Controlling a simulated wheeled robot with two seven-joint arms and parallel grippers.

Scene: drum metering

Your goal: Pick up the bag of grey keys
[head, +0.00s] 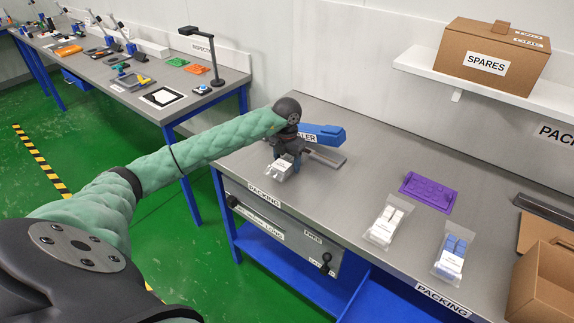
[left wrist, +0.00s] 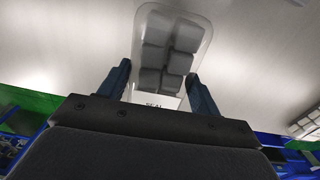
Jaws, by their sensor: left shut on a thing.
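The clear bag of grey keys (head: 279,171) is at my left gripper (head: 288,158), near the front edge of the packing bench (head: 345,190). The left wrist view shows the bag (left wrist: 168,48) with two rows of grey keys and a white label at its near end. The dark blue fingers of my left gripper (left wrist: 161,82) stand on either side of the bag's labelled end and are shut on it. I cannot tell whether the bag touches the bench. My right gripper is in neither view.
The blue-armed sealer (head: 322,134) stands just behind my left gripper. A bag of white keys (head: 387,224), a bag of blue keys (head: 451,256) and a purple tray (head: 428,192) lie to the right. An open cardboard box (head: 545,292) stands at the right edge.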

